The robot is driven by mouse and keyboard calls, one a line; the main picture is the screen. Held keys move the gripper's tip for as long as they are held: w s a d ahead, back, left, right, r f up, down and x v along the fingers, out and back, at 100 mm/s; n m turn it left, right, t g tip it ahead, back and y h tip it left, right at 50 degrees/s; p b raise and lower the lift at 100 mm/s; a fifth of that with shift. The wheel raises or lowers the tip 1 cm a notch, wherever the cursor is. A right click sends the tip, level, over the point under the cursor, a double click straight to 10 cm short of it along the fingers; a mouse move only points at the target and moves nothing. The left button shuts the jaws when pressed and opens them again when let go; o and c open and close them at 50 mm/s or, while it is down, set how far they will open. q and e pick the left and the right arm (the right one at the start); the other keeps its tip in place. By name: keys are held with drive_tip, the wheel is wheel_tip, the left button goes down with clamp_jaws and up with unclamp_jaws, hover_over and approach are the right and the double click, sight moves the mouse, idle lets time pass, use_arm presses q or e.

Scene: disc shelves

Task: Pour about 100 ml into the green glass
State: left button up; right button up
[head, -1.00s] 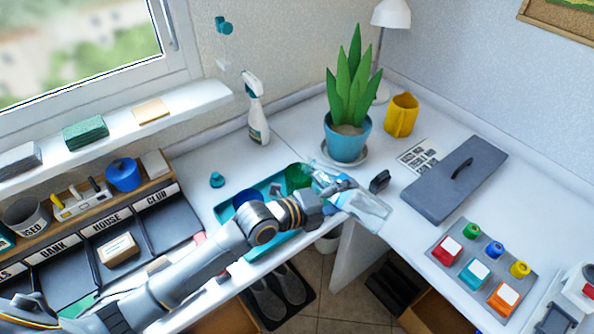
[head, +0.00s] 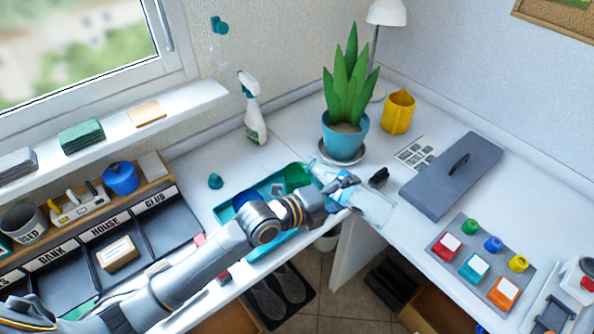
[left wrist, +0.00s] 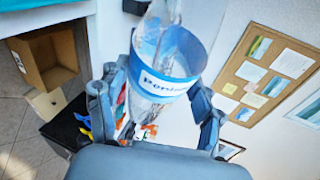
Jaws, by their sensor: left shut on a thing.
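A clear bottle with a blue-and-white label (head: 372,206) is held tilted by my left gripper (head: 343,184), its narrow end toward the upper left. In the left wrist view the bottle (left wrist: 168,62) sits between the two fingers, which are shut on it. The green glass (head: 297,176) stands in the teal tray (head: 226,213), just left of the bottle's narrow end. I cannot make out any flow or liquid level in the glass. A blue glass (head: 245,198) stands in the same tray, partly hidden by my arm. My right gripper is not in view.
A potted plant (head: 346,137) stands just behind the bottle. A small teal cap (head: 215,181) and a spray bottle (head: 254,120) stand behind the tray. The desk's front edge runs below my arm.

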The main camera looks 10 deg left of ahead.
use_arm(q)
drive_tip(key=shift+d+r+n, duration=0.15)
drive_tip(key=shift+r+n, duration=0.15)
drive_tip(key=shift+r, duration=0.25)
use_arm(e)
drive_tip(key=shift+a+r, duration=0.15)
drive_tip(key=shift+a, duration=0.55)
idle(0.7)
